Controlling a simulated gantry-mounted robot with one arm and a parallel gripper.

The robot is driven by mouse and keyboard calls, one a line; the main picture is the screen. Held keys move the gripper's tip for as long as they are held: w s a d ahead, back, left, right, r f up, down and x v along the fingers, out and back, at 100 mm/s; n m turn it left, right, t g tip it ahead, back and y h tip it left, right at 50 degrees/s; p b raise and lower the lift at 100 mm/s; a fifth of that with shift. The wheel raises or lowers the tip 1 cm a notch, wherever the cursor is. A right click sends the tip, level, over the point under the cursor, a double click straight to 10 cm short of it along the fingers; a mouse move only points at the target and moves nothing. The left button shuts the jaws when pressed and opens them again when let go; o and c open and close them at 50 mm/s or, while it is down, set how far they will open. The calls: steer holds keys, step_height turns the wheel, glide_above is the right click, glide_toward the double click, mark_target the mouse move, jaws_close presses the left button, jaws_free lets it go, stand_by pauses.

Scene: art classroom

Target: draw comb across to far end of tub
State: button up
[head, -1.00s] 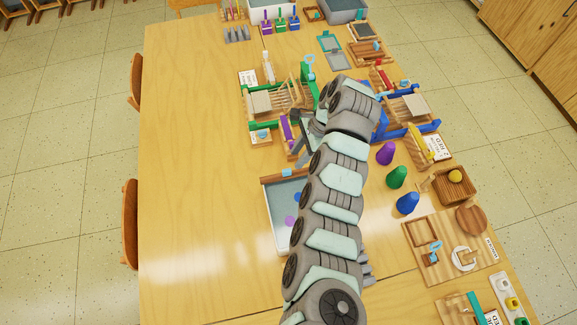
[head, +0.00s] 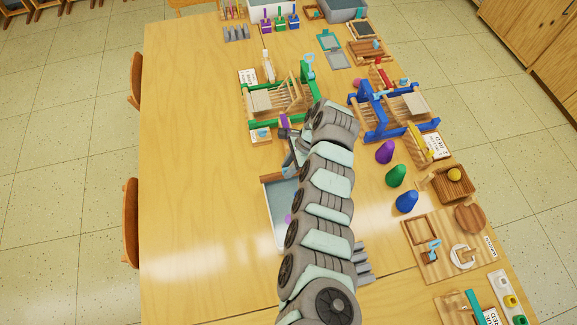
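The tub (head: 267,213) is a shallow tray with pale walls, a wooden far edge and grey-blue contents, at the centre of the table. My arm covers its right part. A purple spot (head: 288,218) shows in it. My gripper (head: 289,166) points down at the tub's far edge, mostly hidden by my own wrist. Its fingers are too small and covered to tell open from shut. A light blue and brown piece shows at the far edge beside the fingers; I cannot tell whether this is the comb or whether it is held.
A green loom (head: 253,103) stands just beyond my gripper, and a blue loom (head: 384,135) to the right. A grey toothed piece (head: 363,262) lies beside my arm. The table's left side is clear.

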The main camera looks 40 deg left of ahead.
jaws_close()
stand_by(1.1)
